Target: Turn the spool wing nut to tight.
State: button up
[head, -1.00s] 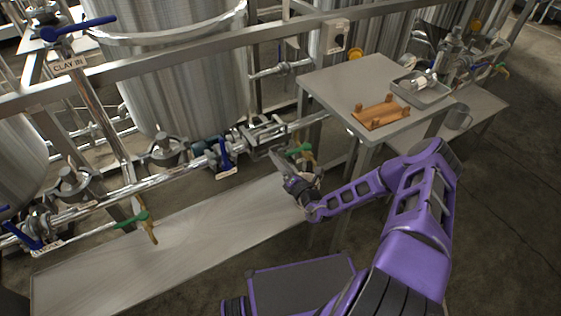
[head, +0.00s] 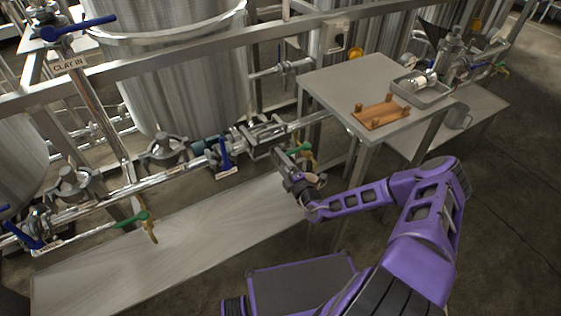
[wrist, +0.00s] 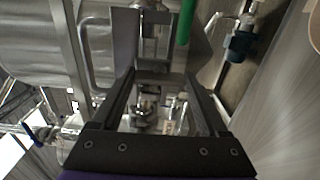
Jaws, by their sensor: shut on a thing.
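The spool's pipe and clamp fittings (head: 258,135) run along the frame rail, right of a blue-handled valve. My gripper (head: 278,153) reaches them from the front right, just left of a green valve handle (head: 301,147). In the wrist view my gripper's fingers (wrist: 160,68) converge and are shut on a small grey metal part, which I take to be the spool wing nut (wrist: 150,45). The fingers hide most of the nut, and I cannot tell how tight it is. The green handle (wrist: 185,22) stands close beside the fingertips in the wrist view.
A blue valve handle (head: 225,153) is left of the gripper. A steel table (head: 345,85) with a wooden rack (head: 380,115) and a tray (head: 437,97) stands at the right. A low steel shelf (head: 190,235) lies below the pipes, mostly bare.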

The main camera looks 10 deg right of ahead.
jog(key=shift+s+a+f, duration=0.1)
dwell(0.3)
jog(key=o, duration=1.2)
jog(key=shift+o, duration=0.2)
jog(key=p+v, duration=0.1)
jog(key=v, duration=1.6)
jog(key=shift+s, duration=0.2)
